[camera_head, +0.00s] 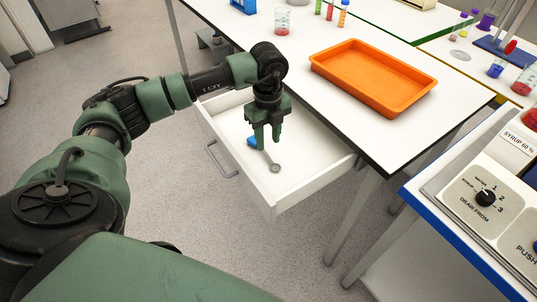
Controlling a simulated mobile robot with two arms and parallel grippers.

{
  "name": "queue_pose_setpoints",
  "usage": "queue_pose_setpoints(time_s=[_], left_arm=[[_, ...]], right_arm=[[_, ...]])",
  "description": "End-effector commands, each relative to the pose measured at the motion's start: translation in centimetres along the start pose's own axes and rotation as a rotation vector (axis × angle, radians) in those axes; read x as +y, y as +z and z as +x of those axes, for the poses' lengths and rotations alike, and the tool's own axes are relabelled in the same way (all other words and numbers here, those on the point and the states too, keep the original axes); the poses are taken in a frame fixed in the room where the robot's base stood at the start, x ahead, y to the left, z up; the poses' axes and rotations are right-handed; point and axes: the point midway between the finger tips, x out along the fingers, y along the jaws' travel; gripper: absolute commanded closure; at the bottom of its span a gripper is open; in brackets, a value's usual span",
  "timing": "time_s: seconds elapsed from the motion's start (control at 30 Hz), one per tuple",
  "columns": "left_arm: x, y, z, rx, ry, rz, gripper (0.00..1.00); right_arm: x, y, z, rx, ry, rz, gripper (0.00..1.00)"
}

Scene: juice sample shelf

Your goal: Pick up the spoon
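The spoon has a blue handle (252,142) and a thin grey shaft that ends in a small round bowl (275,168). It lies in the open white drawer (310,168) under the table. My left gripper (268,146) points down into the drawer, over the spoon. Its two fingers are apart with a gap between them, and they hide part of the spoon near the handle. I cannot tell how high the fingertips are above it. My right gripper is not in view.
An orange tray (372,78) sits on the white table above the drawer. A beaker (283,21) with red liquid and several small coloured vials stand farther back. A dispenser panel with a knob (485,197) is at the right. The drawer's walls surround the spoon.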

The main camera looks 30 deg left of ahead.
Motion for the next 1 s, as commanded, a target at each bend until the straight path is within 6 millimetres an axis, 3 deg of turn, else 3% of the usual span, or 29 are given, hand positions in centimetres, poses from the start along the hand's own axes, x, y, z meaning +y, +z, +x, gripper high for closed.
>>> queue_pose_setpoints(time_s=[0.6, 0.87, 0.9, 1.0], left_arm=[[-0.6, 0.6, 7.5, 0.002, 0.002, 0.001, 0.64], [-0.6, 0.6, 8.0, 0.001, 0.001, 0.001, 0.64], [-0.6, 0.6, 8.0, 0.001, 0.001, 0.001, 0.67], [-0.6, 0.6, 7.9, 0.001, 0.001, 0.001, 0.95]], right_arm=[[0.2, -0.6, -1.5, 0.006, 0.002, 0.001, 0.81], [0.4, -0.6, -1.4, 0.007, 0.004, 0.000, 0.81], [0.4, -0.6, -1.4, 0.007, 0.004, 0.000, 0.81], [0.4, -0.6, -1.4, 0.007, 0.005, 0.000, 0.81]])
